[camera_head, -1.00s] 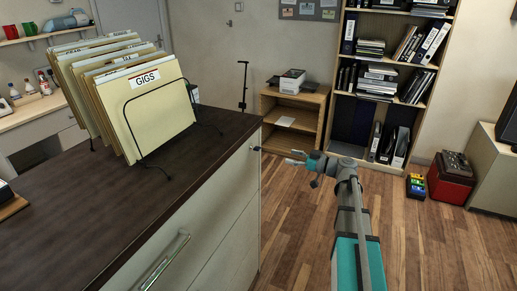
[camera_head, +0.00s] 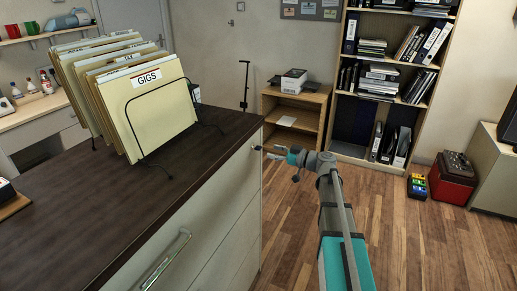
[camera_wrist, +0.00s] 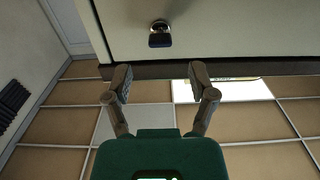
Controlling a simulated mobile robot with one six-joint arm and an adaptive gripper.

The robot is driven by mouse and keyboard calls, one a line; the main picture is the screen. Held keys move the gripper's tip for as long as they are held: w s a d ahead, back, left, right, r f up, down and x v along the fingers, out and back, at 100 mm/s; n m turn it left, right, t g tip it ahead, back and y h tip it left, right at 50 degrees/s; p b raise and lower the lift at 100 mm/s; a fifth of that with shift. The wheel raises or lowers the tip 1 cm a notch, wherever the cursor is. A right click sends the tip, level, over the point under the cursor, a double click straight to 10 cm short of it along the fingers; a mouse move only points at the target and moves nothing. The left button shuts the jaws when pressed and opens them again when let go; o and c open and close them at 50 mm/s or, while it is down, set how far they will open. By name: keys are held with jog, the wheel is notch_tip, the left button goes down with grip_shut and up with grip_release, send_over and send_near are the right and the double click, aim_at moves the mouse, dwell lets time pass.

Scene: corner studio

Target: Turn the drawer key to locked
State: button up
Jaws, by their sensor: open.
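The drawer key (camera_wrist: 160,37) shows in the wrist view as a small dark-headed piece with a metal collar on the pale drawer front (camera_wrist: 220,30). Whether it stands at locked cannot be told. My gripper (camera_wrist: 160,76) is open and empty, its two fingers spread to either side below the key in the picture and apart from it. In the head view my gripper (camera_head: 264,152) is beside the upper far end of the cabinet front (camera_head: 205,225); the key there is too small to make out clearly.
The dark cabinet top (camera_head: 95,205) carries a wire rack of folders (camera_head: 160,110). A long drawer handle (camera_head: 165,260) sticks out nearer me. A wooden shelf unit (camera_head: 310,130) and a bookcase (camera_head: 345,150) stand behind.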

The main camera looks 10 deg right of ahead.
aim_at(261, 148)
jog(key=shift+x, duration=3.3)
grip_shut()
